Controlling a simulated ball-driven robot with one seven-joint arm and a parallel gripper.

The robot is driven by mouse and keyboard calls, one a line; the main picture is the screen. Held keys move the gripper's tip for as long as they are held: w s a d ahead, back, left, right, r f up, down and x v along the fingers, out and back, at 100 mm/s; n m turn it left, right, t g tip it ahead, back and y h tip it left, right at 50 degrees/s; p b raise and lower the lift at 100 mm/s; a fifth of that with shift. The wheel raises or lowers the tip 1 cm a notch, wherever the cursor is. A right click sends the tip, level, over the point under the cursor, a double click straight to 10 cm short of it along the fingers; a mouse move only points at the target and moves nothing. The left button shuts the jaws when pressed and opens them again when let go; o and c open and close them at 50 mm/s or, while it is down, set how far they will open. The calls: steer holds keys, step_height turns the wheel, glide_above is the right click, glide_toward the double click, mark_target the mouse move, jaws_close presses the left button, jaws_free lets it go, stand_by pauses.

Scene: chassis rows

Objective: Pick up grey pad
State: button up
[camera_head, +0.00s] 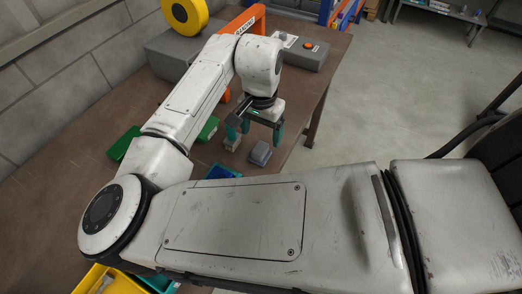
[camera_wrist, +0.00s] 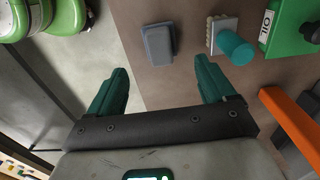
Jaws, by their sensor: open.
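The grey pad (camera_head: 261,152) is a small blue-grey block lying flat on the brown table near its right edge. It also shows in the wrist view (camera_wrist: 159,43), beyond the fingertips and roughly centred between them. My gripper (camera_head: 262,131) has teal fingers spread apart with nothing between them. In the head view it hangs over the table just above and behind the pad. It shows in the wrist view (camera_wrist: 163,78) too, apart from the pad.
A ridged light-grey block (camera_wrist: 219,30) and a teal cylinder (camera_wrist: 236,48) sit beside the pad. A green oil can (camera_wrist: 290,25) stands farther right. A blue tray (camera_head: 222,172) lies nearer, partly hidden by my arm. An orange frame (camera_wrist: 290,122) is at the right. Open floor lies past the table edge.

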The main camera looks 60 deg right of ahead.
mark_target(260, 148)
steer(key=shift+a+f+p, duration=0.15)
steer(key=shift+f+p, duration=0.15)
steer(key=shift+f, duration=1.65)
steer(key=shift+a+f+p, duration=0.1)
steer(key=shift+f+p, duration=0.15)
steer(key=shift+f, duration=1.7)
steer(key=shift+c, duration=0.5)
steer(key=c, duration=1)
